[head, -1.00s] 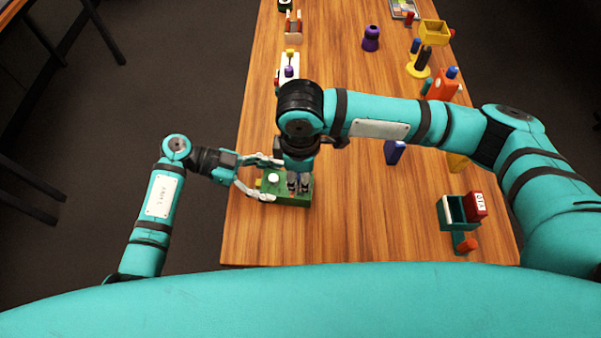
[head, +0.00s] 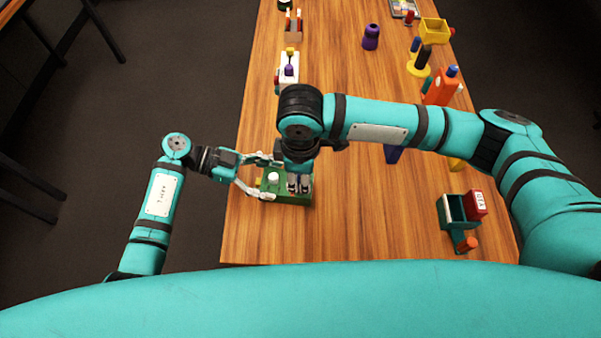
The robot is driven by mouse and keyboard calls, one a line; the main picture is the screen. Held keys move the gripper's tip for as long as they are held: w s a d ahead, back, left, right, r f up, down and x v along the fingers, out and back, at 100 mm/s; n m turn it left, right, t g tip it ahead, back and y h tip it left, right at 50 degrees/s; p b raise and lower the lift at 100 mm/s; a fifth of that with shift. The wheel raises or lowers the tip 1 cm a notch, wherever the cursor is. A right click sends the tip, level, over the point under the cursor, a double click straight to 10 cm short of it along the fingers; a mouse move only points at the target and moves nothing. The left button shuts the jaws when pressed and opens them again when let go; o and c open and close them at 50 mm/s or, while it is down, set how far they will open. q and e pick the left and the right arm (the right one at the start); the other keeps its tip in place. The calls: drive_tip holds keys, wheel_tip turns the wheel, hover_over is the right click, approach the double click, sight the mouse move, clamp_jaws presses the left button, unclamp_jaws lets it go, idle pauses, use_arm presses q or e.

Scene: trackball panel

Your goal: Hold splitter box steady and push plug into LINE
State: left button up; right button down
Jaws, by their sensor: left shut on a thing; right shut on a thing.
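The green splitter box (head: 284,197) sits on the table near its left edge, with a white round knob (head: 273,177) on top. My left gripper (head: 268,178) reaches in from the left and is shut on the box, one finger at its far side and one at its near side. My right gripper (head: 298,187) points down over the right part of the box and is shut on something. The plug is hidden between its fingers, and so is the LINE socket. I cannot tell how far the plug is in.
A green holder (head: 453,212) with a red block (head: 477,204) stands at the right. Beyond the box is a white panel (head: 289,68) with a purple ball. An orange object (head: 440,88) and a yellow bin (head: 434,29) stand far right. The near middle table (head: 370,220) is clear.

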drive_tip(key=shift+f, duration=1)
drive_tip(key=c, duration=1.1)
unclamp_jaws()
wheel_tip(320, 180, up, 12)
drive_tip(key=shift+r, duration=5.5)
use_arm(q)
drive_tip(key=o, duration=1.4)
